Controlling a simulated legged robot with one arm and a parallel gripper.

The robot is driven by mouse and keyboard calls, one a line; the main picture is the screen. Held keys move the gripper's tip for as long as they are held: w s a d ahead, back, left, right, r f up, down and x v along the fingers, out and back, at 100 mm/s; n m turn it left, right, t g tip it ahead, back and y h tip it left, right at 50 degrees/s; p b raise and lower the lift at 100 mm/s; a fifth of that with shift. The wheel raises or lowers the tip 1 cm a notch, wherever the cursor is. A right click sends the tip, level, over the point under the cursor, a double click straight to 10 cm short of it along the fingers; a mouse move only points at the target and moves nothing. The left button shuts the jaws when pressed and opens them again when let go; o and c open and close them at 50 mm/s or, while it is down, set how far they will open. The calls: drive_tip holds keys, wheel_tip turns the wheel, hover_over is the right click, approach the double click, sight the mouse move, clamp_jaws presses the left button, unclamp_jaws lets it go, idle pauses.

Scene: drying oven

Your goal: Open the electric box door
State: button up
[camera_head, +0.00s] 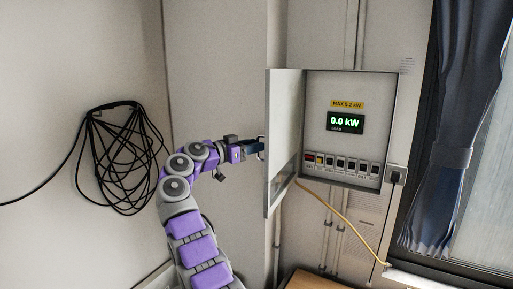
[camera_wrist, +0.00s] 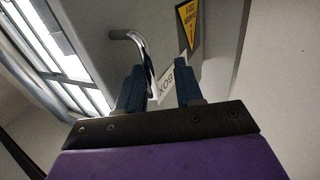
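The electric box (camera_head: 346,125) is on the wall, and its grey door (camera_head: 285,140) stands swung out to the left, with the inside showing. My gripper (camera_head: 259,147) is at the door's outer face, near its left edge. In the wrist view, my gripper (camera_wrist: 160,82) has its two dark blue fingers apart. The metal door handle (camera_wrist: 138,44) curves down by the left finger, and its lower end is partly hidden there. I cannot tell whether they touch. A white label with black letters (camera_wrist: 172,80) shows between the fingers.
Inside the box are a green-lit display (camera_head: 345,123) and a row of switches (camera_head: 342,163). A yellow cable (camera_head: 343,216) hangs below. A black cable coil (camera_head: 122,160) hangs at left. A curtain (camera_head: 452,130) is at right, and a wooden surface (camera_head: 315,280) lies below.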

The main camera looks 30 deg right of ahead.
drive_tip(key=a, duration=1.8)
drive_tip(key=s+d+f+n+y+b, duration=0.3)
drive_tip(key=s+f+n+b, duration=0.3)
drive_tip(key=s+f, duration=0.3)
drive_tip(key=s+d+f+n+y+b, duration=0.35)
drive_tip(key=s+f+n+b, duration=0.2)
drive_tip(key=f, duration=0.55)
drive_tip(key=s+a+f+n+g+y+b, duration=0.1)
drive_tip(key=s+a+f+n+y+b, duration=0.1)
drive_tip(key=s+a+f, duration=0.4)
drive_tip(key=s+a+f+n+g+y+b, duration=0.1)
drive_tip(key=s+a+f+y+b, duration=0.4)
drive_tip(key=s+f, duration=1)
drive_tip(key=s+a+f+n+y+b, duration=0.3)
drive_tip(key=s+a+f, duration=0.4)
drive_tip(key=s, duration=0.9)
wheel_tip(320, 180, down, 4)
drive_tip(key=shift+s+a+r+g+y+b, duration=0.25)
drive_tip(key=shift+s+a+g+y+b, duration=0.15)
drive_tip(key=shift+y, duration=0.35)
drive_tip(key=shift+w+d, duration=0.15)
